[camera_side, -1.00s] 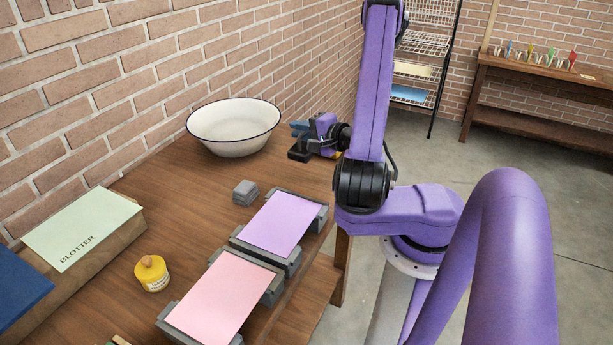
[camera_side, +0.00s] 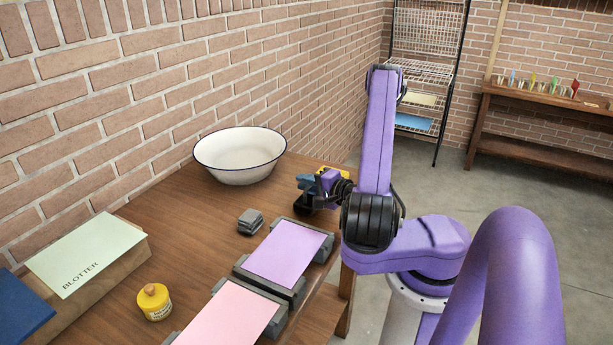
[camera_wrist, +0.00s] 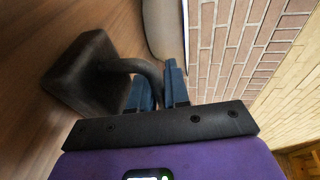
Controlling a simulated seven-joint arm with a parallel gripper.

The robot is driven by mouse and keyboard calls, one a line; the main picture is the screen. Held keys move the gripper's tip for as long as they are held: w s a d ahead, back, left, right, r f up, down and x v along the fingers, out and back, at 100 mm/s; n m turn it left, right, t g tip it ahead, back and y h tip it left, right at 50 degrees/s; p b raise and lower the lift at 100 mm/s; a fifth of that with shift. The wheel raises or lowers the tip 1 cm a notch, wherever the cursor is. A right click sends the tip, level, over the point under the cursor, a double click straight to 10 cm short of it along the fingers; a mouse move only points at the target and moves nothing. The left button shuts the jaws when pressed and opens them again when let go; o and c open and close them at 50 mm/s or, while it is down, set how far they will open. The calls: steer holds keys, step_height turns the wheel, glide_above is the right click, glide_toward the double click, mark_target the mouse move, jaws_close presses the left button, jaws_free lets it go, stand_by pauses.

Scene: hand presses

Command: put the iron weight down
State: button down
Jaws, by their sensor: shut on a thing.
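The iron weight (camera_side: 302,210) is a dark block with a curved handle. In the side view it is at the far right part of the wooden table, right of the white bowl. In the wrist view, the weight (camera_wrist: 85,75) is at the upper left, its handle running to the blue fingers. My gripper (camera_side: 308,183) is shut on the handle, with the block below the fingers; the wrist view also shows my gripper (camera_wrist: 158,88). I cannot tell whether the weight's base touches the tabletop.
The white bowl (camera_side: 240,178) stands near the brick wall. A small grey stack (camera_side: 250,222) lies in front of it. Presses carry a lilac sheet (camera_side: 287,252) and a pink sheet (camera_side: 228,320). A yellow jar (camera_side: 154,303) and a blotter (camera_side: 90,252) are at left. Bare wood lies between.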

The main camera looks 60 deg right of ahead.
steer(key=shift+f, duration=0.4)
steer(key=shift+f, duration=0.15)
steer(key=c, duration=1.1)
jaws_free()
steer(key=shift+s, duration=0.1)
steer(key=v, duration=0.7)
steer(key=shift+s, duration=0.2)
